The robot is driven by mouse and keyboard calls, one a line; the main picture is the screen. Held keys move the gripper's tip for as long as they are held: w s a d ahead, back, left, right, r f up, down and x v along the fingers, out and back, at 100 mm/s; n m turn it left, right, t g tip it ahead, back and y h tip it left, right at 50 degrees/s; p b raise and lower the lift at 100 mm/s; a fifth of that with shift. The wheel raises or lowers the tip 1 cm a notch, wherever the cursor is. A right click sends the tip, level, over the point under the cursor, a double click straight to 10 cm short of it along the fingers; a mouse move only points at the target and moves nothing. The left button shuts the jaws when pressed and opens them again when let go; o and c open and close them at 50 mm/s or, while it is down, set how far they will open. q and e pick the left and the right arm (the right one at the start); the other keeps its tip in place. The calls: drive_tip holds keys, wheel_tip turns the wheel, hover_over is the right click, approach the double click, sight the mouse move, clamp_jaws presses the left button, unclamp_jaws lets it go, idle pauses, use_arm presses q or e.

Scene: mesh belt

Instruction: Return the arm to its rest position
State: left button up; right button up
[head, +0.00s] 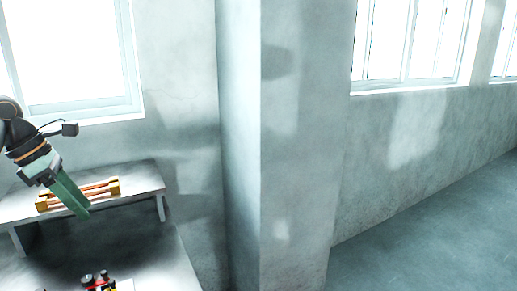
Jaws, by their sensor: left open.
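My left arm comes in at the left edge of the head view. Its gripper (74,196) has green fingers that point down and to the right. The fingers are open and nothing shows between them. They overlap in the picture with a yellow-ended object with orange-brown rods (98,188), which lies on a raised pale shelf (140,178). I cannot tell whether the fingers touch that object. My right gripper is not in view.
Below the shelf is a pale work surface (165,268) with small red, black and yellow items (98,282) at the bottom edge. A concrete pillar (262,150) stands in the middle. Windows (68,50) are in the walls. Bare floor (430,235) is at right.

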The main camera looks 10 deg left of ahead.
use_arm(q)
drive_tip(key=w+d+f+n+t+h, duration=0.15)
drive_tip(key=d+f+n+h, duration=0.3)
drive_tip(key=d, duration=0.65)
drive_tip(key=w+d+f+n+t+h, duration=0.1)
drive_tip(key=d+f+n+t+h, duration=0.3)
drive_tip(key=d, duration=0.7)
drive_tip(key=w+d+f+n+t+h, duration=0.1)
drive_tip(key=d+f+n+h, duration=0.2)
drive_tip(key=d+f+h, duration=0.5)
drive_tip(key=s+a+f+n+t+y, duration=0.1)
drive_tip(key=s+f+n+t+y, duration=0.2)
drive_tip(key=f+n+y, duration=0.7)
drive_tip(key=s+a+f+n+t+y, duration=0.1)
drive_tip(key=s+f+n+t+y, duration=0.45)
drive_tip(key=n, duration=0.85)
drive_tip(key=s+f+n+g+y, duration=0.2)
drive_tip(key=s+f+n+g, duration=0.5)
drive_tip(key=s+f, duration=0.4)
wheel_tip(320, 180, down, 2)
drive_tip(key=shift+s+d+f+n+g, duration=0.1)
drive_tip(key=shift+s+d+n+g, duration=0.2)
drive_tip(key=shift+g, duration=0.3)
drive_tip(key=shift+s, duration=0.1)
